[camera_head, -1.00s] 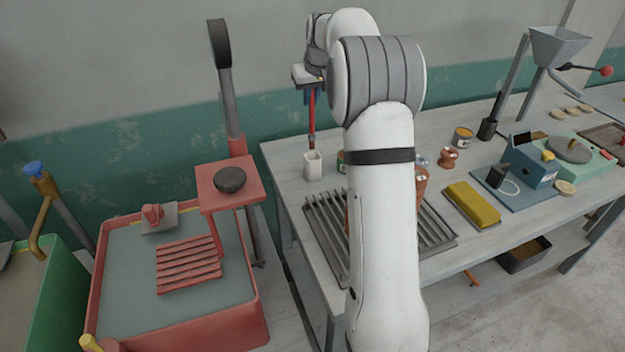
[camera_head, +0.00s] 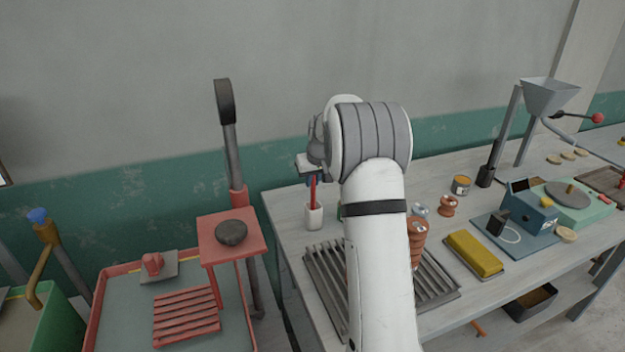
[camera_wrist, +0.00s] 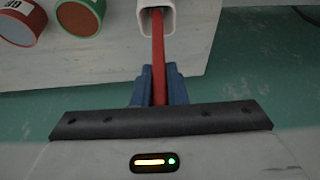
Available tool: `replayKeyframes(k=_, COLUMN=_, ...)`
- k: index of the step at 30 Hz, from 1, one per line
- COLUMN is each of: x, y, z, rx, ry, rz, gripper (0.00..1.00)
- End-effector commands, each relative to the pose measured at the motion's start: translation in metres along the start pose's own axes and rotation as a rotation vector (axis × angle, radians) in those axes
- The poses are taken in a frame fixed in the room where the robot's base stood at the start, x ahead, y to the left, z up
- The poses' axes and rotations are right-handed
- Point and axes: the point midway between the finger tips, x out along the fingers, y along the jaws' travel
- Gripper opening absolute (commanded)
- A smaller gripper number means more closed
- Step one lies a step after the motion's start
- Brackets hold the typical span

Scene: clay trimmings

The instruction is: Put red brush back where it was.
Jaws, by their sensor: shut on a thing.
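The red brush (camera_head: 313,191) stands about upright, its lower end inside the white cup (camera_head: 314,217) at the back left of the table. My gripper (camera_head: 312,181) is shut on the upper part of the brush, just above the cup. In the wrist view the blue fingers (camera_wrist: 159,88) close on the red handle (camera_wrist: 158,60), which runs into the mouth of the white cup (camera_wrist: 156,17). The brush's lower end is hidden in the cup. I cannot tell whether it touches the bottom.
A slatted metal rack (camera_head: 325,275) lies in front. A red stand (camera_head: 232,240) is left of the table. A yellow block (camera_head: 473,253) lies to the right.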

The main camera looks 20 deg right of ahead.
Motion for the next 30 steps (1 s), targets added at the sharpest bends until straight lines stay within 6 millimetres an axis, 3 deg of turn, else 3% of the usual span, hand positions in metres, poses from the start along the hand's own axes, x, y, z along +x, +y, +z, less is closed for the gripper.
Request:
replayKeyframes(k=3, x=0.004, y=0.000, z=0.002, rx=0.000, ry=0.000, rz=0.000, gripper=0.00)
replayKeyframes(k=4, x=0.004, y=0.000, z=0.002, rx=0.000, ry=0.000, rz=0.000, gripper=0.13)
replayKeyframes(k=12, x=0.002, y=0.001, z=0.001, rx=0.001, ry=0.000, rz=0.001, gripper=0.34)
replayKeyframes(k=23, x=-0.007, y=0.002, z=-0.001, rx=0.001, ry=0.003, rz=0.002, gripper=0.34)
replayKeyframes(k=30, x=-0.054, y=0.002, z=0.000, rx=0.001, ry=0.004, rz=0.003, gripper=0.34)
